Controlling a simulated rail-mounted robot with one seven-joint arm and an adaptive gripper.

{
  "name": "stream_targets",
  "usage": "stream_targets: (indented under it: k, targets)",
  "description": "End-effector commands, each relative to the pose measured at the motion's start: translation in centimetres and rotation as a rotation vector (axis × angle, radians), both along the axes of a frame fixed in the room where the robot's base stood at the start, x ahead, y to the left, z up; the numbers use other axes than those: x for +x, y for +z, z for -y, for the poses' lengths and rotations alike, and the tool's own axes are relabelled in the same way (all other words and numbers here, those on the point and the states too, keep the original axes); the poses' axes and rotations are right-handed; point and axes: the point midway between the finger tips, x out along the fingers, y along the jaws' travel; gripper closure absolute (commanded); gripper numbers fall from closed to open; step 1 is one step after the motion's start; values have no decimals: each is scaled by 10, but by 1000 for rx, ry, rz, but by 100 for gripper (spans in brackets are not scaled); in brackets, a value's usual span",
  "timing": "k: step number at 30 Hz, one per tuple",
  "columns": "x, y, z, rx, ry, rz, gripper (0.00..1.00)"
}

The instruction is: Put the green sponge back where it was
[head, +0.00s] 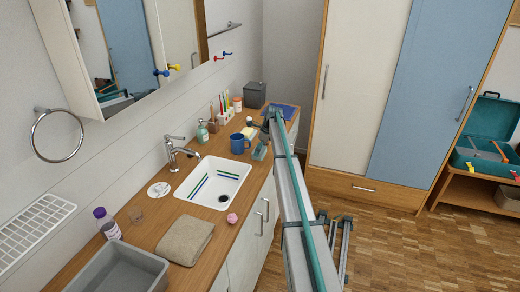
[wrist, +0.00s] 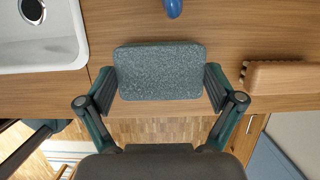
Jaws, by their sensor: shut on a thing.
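The sponge (wrist: 160,72), a speckled grey-green block with rounded corners, is between the two fingers of my gripper (wrist: 160,88) in the wrist view. My gripper is shut on it from its left and right ends. The sponge shows over the front edge of the wooden counter, to the right of the sink (wrist: 60,66). In the head view my arm reaches to the counter beside the blue mug (head: 238,143), and the sponge is small and hard to make out there. I cannot tell its height above the counter.
A wooden brush (wrist: 290,75) lies to the right of the sponge in the wrist view. A folded towel (head: 185,240) lies nearer the front.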

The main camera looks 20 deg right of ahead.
Motion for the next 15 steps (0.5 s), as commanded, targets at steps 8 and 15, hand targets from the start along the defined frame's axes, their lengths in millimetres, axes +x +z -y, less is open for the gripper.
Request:
stream_targets:
  k: [8, 15]
  targets:
    - [0, -1, 0, 0, 0, 0, 0]
    - [0, 3, 0, 0, 0, 0, 0]
